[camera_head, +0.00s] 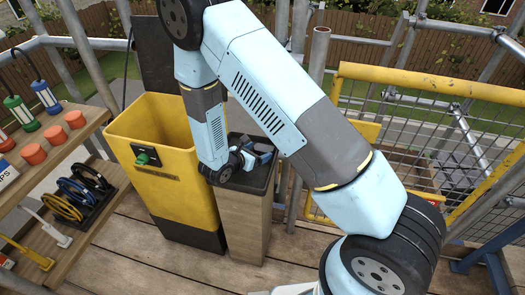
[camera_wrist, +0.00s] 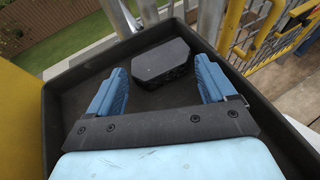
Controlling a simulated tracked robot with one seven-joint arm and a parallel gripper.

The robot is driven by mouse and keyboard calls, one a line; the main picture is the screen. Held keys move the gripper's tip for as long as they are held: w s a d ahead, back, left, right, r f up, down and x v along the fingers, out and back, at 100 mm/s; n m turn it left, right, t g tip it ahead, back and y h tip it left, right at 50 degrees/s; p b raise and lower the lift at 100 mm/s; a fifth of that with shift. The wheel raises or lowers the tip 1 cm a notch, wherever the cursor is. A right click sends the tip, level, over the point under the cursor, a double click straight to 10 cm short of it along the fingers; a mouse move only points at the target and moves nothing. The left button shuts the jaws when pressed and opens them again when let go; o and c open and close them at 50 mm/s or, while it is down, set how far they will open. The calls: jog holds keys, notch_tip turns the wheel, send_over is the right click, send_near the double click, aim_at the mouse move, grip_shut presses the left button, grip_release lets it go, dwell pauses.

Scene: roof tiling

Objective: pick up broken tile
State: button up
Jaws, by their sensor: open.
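A dark grey broken tile piece (camera_wrist: 160,62) with angled corners lies in a black tray (camera_wrist: 70,130) in the wrist view. My gripper (camera_wrist: 162,70) is open, with one blue finger on each side of the piece's near part. Clear gaps show between both fingers and the piece, and nothing is held. In the head view, my gripper (camera_head: 260,156) is low over the same tray (camera_head: 258,183), which tops a wooden stand (camera_head: 246,220). I cannot make out the piece clearly there.
A yellow bin (camera_head: 175,190) stands just left of the tray; its yellow side (camera_wrist: 18,110) edges the wrist view. A yellow gate (camera_head: 430,88) and scaffold poles stand behind and right. Shelves (camera_head: 60,185) with tools are at far left. Wooden decking (camera_head: 130,250) lies clear in front.

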jog(key=shift+x, duration=0.8)
jog(key=c, duration=0.8)
jog(key=shift+r, duration=0.2)
